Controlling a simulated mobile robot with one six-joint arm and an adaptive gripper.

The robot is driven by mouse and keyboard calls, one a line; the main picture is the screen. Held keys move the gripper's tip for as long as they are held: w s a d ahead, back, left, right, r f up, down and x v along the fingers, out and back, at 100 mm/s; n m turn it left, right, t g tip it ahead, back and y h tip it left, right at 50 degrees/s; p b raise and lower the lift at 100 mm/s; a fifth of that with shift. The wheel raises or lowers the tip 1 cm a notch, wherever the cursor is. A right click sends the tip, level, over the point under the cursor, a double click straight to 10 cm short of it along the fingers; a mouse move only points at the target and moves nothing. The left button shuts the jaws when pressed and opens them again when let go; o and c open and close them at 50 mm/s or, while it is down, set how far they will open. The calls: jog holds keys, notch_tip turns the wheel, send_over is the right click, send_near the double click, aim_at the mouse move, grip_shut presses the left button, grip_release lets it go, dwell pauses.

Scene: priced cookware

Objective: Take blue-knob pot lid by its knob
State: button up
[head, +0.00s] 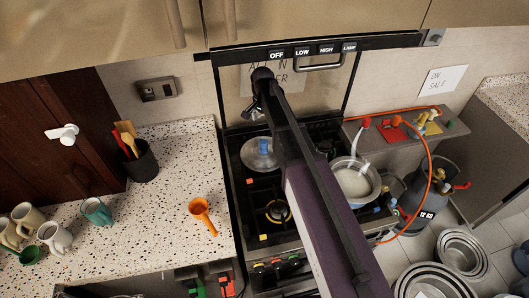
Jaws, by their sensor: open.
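The blue-knob pot lid (251,159) is a round silver disc lying at the back left of the stove. Its blue knob (263,146) stands up from the middle. My gripper (254,114) is open and shows small and dark at the end of my arm, just above the lid in the picture. It appears apart from the knob, with nothing seen between its fingers. Its height over the lid is hard to judge from this view. My arm crosses the stove and hides part of it.
A pot (352,202) with a whitish handle inside stands on the stove's right. An orange hose (428,160) hangs at the right. Cabinets overhang above.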

aim_at(264, 141)
jog(key=shift+f+b, duration=4.15)
jog(key=shift+f, duration=0.1)
jog(key=shift+s+d+f+b, duration=0.1)
jog(key=shift+f+b, duration=1.2)
jog(key=shift+s+f+b, duration=0.1)
jog(key=shift+f+b, duration=1.2)
grip_shut()
